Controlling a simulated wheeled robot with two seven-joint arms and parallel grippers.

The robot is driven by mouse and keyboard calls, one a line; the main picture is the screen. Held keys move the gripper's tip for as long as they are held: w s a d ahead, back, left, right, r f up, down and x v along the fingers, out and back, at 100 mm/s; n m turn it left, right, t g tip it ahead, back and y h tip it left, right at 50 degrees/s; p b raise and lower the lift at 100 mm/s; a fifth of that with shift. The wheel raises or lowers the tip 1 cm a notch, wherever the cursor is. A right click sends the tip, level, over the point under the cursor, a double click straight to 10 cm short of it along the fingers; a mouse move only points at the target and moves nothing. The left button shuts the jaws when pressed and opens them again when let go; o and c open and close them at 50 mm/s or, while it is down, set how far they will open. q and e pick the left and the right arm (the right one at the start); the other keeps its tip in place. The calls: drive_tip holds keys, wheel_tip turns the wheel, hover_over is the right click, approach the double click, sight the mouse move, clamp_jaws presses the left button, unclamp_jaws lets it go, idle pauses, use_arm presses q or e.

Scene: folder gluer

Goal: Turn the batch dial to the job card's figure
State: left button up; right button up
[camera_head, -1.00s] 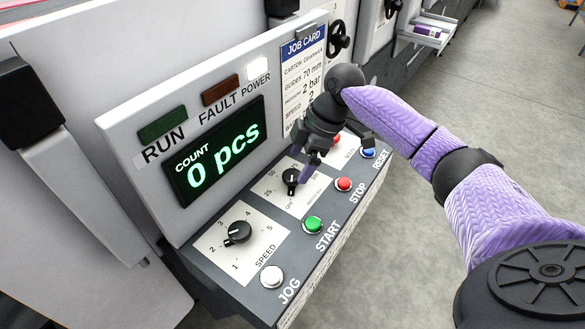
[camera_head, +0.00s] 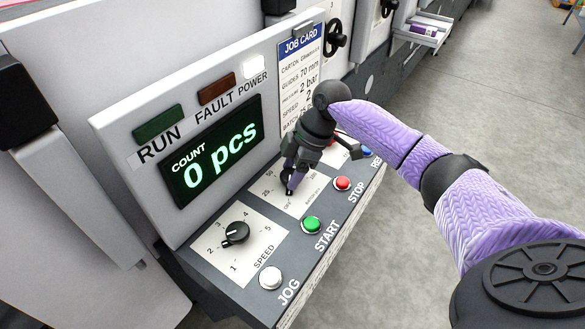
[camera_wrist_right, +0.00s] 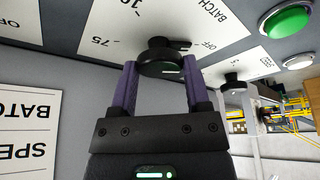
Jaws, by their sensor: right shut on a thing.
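The batch dial, a black knob on a white scale plate, shows in the right wrist view (camera_wrist_right: 160,58), between the two purple fingers of my right gripper (camera_wrist_right: 162,82). The gripper is shut on it. In the head view my right gripper (camera_head: 290,178) covers most of the dial; the plate (camera_head: 268,190) shows marks including 25, 50 and OFF. The dial's exact setting is hard to read. The job card (camera_head: 300,75) stands on the upright panel, with its lower lines, including the batch line, partly hidden by my right arm. My left gripper is not in view.
The count display (camera_head: 212,150) reads 0 pcs. Beside the batch plate are the speed dial (camera_head: 235,233), the white JOG button (camera_head: 270,278), the green START button (camera_head: 312,224) and the red STOP button (camera_head: 342,183). Handwheels (camera_head: 334,38) stand behind.

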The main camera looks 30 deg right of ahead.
drive_tip(key=shift+r+p, duration=0.15)
drive_tip(key=shift+p, duration=0.2)
drive_tip(key=m+p, duration=0.1)
drive_tip(key=p, duration=0.1)
drive_tip(key=m+t+p, duration=0.1)
drive_tip(key=m+p, duration=0.1)
drive_tip(key=p, duration=0.1)
drive_tip(key=m+p, duration=0.1)
drive_tip(key=p, duration=0.1)
drive_tip(key=shift+s+r+m+t+h, duration=0.1)
drive_tip(key=shift+r+m+t+h, duration=0.2)
drive_tip(key=m+p, duration=0.2)
drive_tip(key=p, duration=0.1)
drive_tip(key=m+t+h+p, duration=0.1)
drive_tip(key=m+p, duration=0.1)
drive_tip(key=p, duration=0.1)
drive_tip(key=shift+a+f+h, duration=0.1)
drive_tip(key=shift+a+h, duration=0.05)
drive_tip(key=shift+h, duration=0.15)
drive_tip(key=shift+f+m+h+p, duration=0.1)
drive_tip(key=shift+m+h+p, duration=0.2)
drive_tip(key=shift+m+p, duration=0.7)
drive_tip(key=shift+f+m+h+p, duration=0.1)
drive_tip(key=shift+m+h+p, duration=0.25)
drive_tip(key=shift+m, duration=0.35)
drive_tip(key=o, duration=1.3)
drive_tip(key=shift+f, duration=0.1)
